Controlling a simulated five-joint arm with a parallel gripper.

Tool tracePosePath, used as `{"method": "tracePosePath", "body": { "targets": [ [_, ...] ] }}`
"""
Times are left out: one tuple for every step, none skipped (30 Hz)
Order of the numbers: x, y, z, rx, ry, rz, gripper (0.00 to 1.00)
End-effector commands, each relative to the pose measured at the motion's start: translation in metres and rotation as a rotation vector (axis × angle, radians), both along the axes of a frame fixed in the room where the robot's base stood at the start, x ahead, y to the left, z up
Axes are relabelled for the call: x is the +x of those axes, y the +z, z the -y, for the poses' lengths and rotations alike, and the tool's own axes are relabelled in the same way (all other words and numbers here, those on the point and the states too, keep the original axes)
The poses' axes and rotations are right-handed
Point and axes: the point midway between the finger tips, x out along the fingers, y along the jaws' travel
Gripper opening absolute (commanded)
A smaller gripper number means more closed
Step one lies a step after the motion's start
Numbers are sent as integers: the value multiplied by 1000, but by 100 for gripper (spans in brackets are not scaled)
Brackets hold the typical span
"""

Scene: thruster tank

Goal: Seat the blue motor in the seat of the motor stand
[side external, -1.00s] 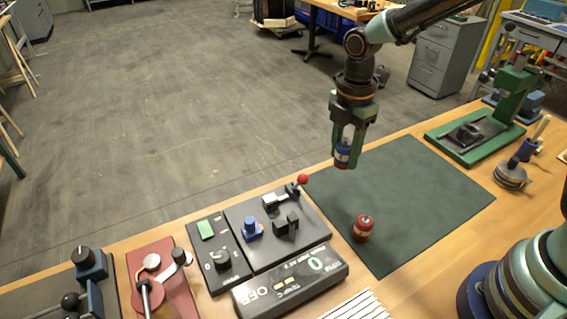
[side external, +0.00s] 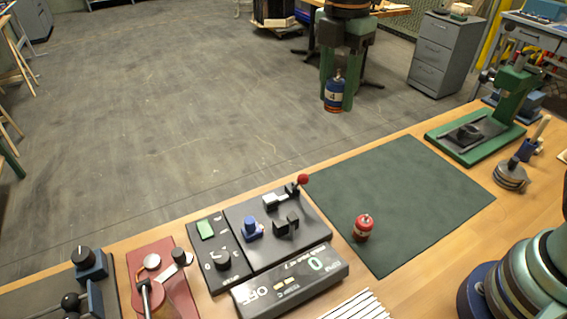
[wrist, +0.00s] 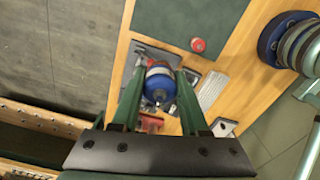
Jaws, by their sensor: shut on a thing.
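The blue motor (side external: 334,98) has a pale label band and hangs between the green fingers of my gripper (side external: 337,104). My gripper is shut on it and holds it upright, high in the air and clear of the bench. In the wrist view the blue motor (wrist: 159,86) sits between the two fingers (wrist: 160,98). A black plate with a dark cradle (side external: 287,226) and a red-knobbed lever (side external: 302,180) looks like the motor stand. Its cradle looks empty.
A red motor (side external: 363,228) stands on the dark green mat (side external: 420,190); it also shows in the wrist view (wrist: 198,45). A control box (side external: 290,283) lies in front of the stand. A green press (side external: 480,130) stands at the right. Most of the mat is clear.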

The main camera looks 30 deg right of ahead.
Motion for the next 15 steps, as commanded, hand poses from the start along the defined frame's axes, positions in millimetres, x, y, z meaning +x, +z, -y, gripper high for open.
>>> {"method": "tracePosePath", "body": {
  "targets": [
    [1,0,-12,0,32,-1,0],
    [1,0,-18,0,50,0,0],
    [1,0,-27,0,73,-1,0],
    [2,0,-34,0,91,0,0],
    [2,0,-40,0,109,-1,0],
    [2,0,-49,0,131,0,0],
    [1,0,-55,0,148,0,0],
    [1,-1,-61,0,164,0,0],
    [0,-1,-69,0,186,0,0],
    [0,-1,-75,0,200,0,0],
    [-1,-1,-81,0,216,0,0],
    [-2,-1,-88,0,236,0,0],
    [-3,-1,-94,0,251,0,0],
    [-4,-2,-99,0,265,-1,0],
    [-5,-2,-106,0,283,0,0]
  ]
}}
